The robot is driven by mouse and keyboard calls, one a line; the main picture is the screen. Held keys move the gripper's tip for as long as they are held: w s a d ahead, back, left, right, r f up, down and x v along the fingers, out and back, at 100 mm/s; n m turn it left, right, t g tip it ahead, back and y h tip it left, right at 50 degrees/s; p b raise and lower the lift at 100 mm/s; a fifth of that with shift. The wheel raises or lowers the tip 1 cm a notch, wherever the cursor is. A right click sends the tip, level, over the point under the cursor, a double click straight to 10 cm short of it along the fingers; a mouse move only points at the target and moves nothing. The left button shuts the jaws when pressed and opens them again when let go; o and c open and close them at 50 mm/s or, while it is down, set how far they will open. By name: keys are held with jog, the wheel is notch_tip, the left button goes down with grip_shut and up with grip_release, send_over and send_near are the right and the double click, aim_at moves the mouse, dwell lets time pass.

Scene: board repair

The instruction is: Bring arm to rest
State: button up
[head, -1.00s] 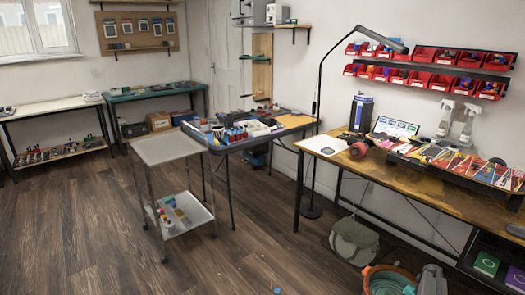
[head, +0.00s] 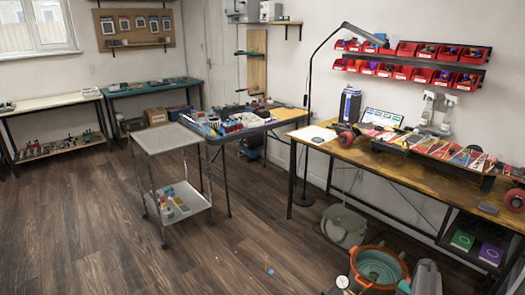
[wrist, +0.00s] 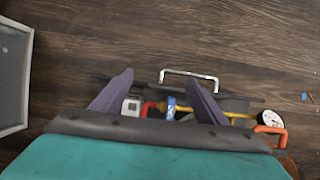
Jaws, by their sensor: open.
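My gripper (wrist: 159,77) shows in the wrist view as two dark purple fingers standing well apart, open with nothing held between them. Behind and between them lies a dark tray or case (wrist: 235,105) with a metal handle (wrist: 188,74) and several small tools, partly hidden by the fingers. A teal surface (wrist: 150,160) with a dark edge fills the bottom of the wrist view; I cannot tell what it is.
In the head view a grey trolley (head: 165,138) stands left of centre, and a wooden workbench (head: 400,168) along the right wall. The left floor (head: 80,220) is clear.

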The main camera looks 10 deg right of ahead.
jog(key=w+a+f+n+g+p, duration=0.1)
jog(key=w+a+f+n+p, duration=0.15)
jog(key=a, duration=1.25)
jog(key=s+a+f+n+g+h+p, duration=0.1)
jog(key=s+a, duration=0.1)
jog(key=a, duration=0.6)
jog(key=s+a+n+g, duration=0.1)
jog(key=s+a, duration=0.2)
jog(key=a, duration=0.6)
jog(key=s+a+r+n+h+p, duration=0.1)
jog(key=s+a+n+p, duration=0.15)
jog(key=s+a, duration=0.9)
jog(key=s+a+r+n+h, duration=0.1)
jog(key=s+a+r+n, duration=0.1)
jog(key=s, duration=0.4)
jog(key=s+a+r+n, duration=0.2)
jog(key=s+a+r, duration=0.1)
jog(key=s, duration=0.4)
jog(key=shift+s+r+h+p, duration=0.3)
jog(key=shift+h, duration=0.1)
